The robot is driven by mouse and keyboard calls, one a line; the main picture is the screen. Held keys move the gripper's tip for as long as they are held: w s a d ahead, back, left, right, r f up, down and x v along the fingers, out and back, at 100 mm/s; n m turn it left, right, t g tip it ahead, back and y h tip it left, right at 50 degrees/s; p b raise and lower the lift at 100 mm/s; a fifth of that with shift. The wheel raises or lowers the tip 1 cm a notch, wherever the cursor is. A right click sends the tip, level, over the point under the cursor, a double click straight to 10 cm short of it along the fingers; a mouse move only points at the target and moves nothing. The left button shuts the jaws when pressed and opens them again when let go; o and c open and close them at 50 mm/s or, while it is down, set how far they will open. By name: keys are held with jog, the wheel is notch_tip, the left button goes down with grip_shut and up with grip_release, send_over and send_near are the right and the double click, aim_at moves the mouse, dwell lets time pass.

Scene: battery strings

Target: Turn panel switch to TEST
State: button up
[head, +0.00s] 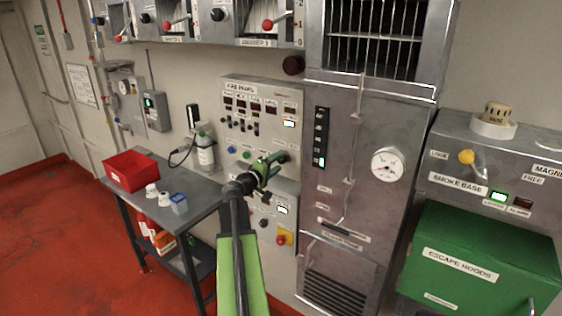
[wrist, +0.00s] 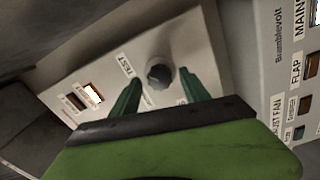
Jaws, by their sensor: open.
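The panel switch, a dark round knob (wrist: 160,74), sits on a pale panel (wrist: 205,45) in the wrist view. A TEST label (wrist: 125,64) is beside it on the left; another label on the right is mostly hidden by a finger. My gripper (wrist: 160,86) is open, with one green finger on each side of the knob. I cannot tell whether either finger touches it. Which way the knob points is unclear. In the head view my gripper (head: 276,169) is at the small panel below the fire panel (head: 260,108), and it hides part of that panel.
One lit lamp (wrist: 93,93) and a dark one (wrist: 76,102) are left of the knob. A grey table (head: 190,185) with a red bin (head: 130,172) and a bottle (head: 205,152) stands left of my arm. A red button (head: 281,240) is below.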

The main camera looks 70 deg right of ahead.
jog(key=v, duration=1.5)
jog(key=w+a+f+n+t+y+b, duration=0.1)
jog(key=w+a+f+n+t, duration=0.15)
jog(key=w+a, duration=0.65)
jog(key=w+a+f+n+t+b, duration=0.1)
jog(key=w+a+f+t, duration=0.25)
jog(key=w+a, duration=0.6)
jog(key=w+a+f+t+y, duration=0.25)
jog(key=w+a+f, duration=0.35)
jog(key=w+a, duration=0.3)
jog(key=a+f+y+b, duration=0.1)
jog(key=a+f+y, duration=0.35)
jog(key=a, duration=0.55)
jog(key=a+f+y, duration=0.3)
jog(key=a+f, duration=0.2)
jog(key=a, duration=0.5)
jog(key=s+a+f+n+g+y, duration=0.1)
jog(key=s+a+f+g+y, duration=0.1)
jog(key=a, duration=0.5)
jog(key=s+a+f+n+g+y, duration=0.1)
jog(key=s+a+f+g+y, duration=0.1)
jog(key=a, duration=0.6)
jog(key=shift+s+a+f+y, duration=0.2)
jog(key=shift+s+f+y, duration=0.45)
jog(key=shift+y, duration=0.55)
